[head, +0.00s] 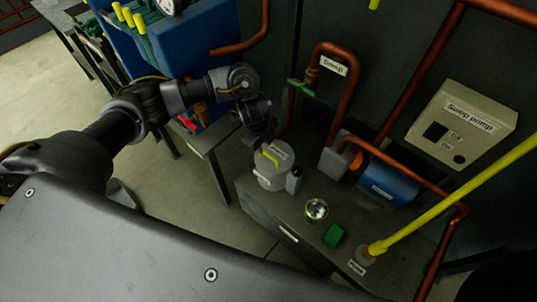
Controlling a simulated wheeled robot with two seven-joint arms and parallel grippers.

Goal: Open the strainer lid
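The strainer (270,181) is a light grey cylinder standing on the left end of the dark bench. Its round lid (284,157) is on top and looks closed, with a yellow handle (269,157) on it. My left arm reaches in from the left, and its dark gripper (265,145) points down right at the lid beside the yellow handle. The fingertips are small and dark, so I cannot tell whether they touch or grip the handle. My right gripper is not in view.
The dark bench (285,215) also bears a round metal cup (316,209), a green block (333,235) and a blue pump (388,184). Copper pipes (345,95) rise behind the strainer. A long yellow bar (455,195) slants across the right. A sump pump box (460,125) hangs behind.

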